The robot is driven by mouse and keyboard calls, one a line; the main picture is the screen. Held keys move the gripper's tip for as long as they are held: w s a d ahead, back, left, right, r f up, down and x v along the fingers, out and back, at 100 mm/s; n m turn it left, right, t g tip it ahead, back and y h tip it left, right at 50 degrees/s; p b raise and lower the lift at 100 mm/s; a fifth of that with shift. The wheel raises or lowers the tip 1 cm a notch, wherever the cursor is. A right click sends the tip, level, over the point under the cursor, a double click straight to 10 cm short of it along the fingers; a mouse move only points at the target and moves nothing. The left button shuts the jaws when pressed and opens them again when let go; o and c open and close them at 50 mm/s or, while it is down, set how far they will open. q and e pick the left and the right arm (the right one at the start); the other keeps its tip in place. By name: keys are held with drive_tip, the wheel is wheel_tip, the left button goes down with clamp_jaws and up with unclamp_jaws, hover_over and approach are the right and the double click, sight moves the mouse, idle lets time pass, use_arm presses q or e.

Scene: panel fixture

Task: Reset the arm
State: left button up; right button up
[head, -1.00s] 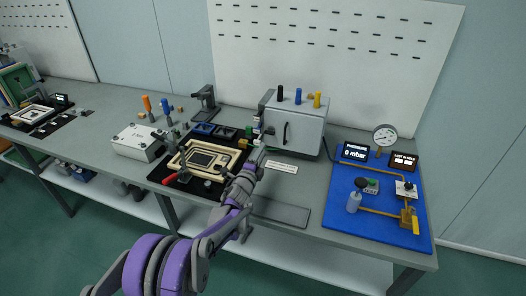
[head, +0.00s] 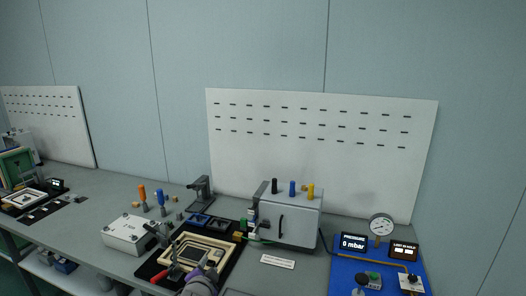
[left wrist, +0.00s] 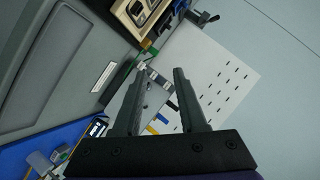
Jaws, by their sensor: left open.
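My left arm comes in at the bottom of the head view, and only a small grey and purple part of it shows in front of the tan panel fixture (head: 181,256) on its black mat. In the left wrist view my left gripper (left wrist: 154,72) is open, its two dark fingers apart with nothing between them. Beyond the fingers are the white pegboard (left wrist: 225,75) and parts of the cabinet with coloured knobs. The tan fixture shows at the top of that view (left wrist: 132,14). My right gripper is not in view.
A grey-white cabinet (head: 290,218) stands right of the fixture. A white box (head: 130,235) and orange- and blue-handled tools (head: 142,193) are to its left. A blue pressure board (head: 343,276) with a gauge (head: 381,228) is at the right. A white label (head: 278,261) lies on the bench.

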use_arm(q)
drive_tip(key=s+f+n+g, duration=0.2)
drive_tip(key=s+f+n, duration=0.1)
drive_tip(key=s, duration=0.8)
drive_tip(key=s+a+f+n+g, duration=0.1)
drive_tip(key=s+f+n+g, duration=0.2)
drive_tip(key=s, duration=0.8)
drive_tip(key=s+a+f+n+g+p, duration=0.1)
drive_tip(key=s+f+n+g, duration=0.1)
drive_tip(key=s, duration=0.9)
drive_tip(key=shift+s+f+n+g+h, duration=0.35)
drive_tip(key=shift+f+n+g, duration=0.1)
drive_tip(key=shift+n, duration=0.65)
